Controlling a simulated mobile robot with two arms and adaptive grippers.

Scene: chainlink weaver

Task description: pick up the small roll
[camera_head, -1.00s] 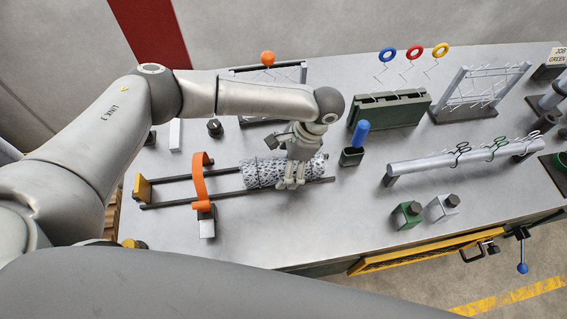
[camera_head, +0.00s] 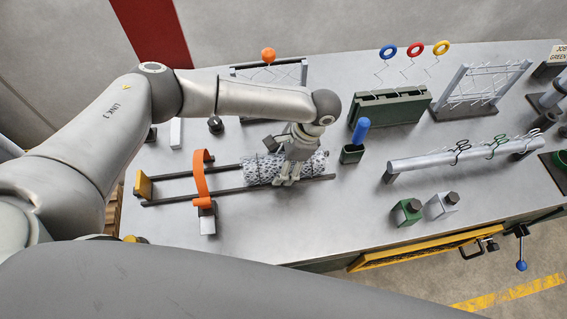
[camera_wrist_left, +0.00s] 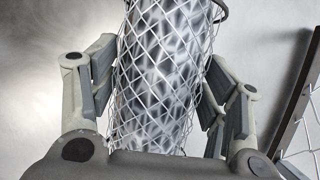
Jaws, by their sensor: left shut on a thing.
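The small roll (camera_head: 262,172) is a grey-white cylinder of chainlink mesh. It lies lengthwise over two dark parallel rails (camera_head: 214,171) on the workbench. My left gripper (camera_head: 286,180) comes down over the roll with a finger on each side and is shut on it. In the left wrist view the mesh roll (camera_wrist_left: 165,75) runs between the two finger pairs of my left gripper (camera_wrist_left: 158,95). Whether the roll is lifted clear of the rails I cannot tell. My right gripper is not in view.
An orange strap (camera_head: 200,178) arches over the rails at left, near a yellow end block (camera_head: 143,187). A green cup with a blue handle (camera_head: 361,132) stands right of the roll. A long grey tube (camera_head: 425,161) lies farther right.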

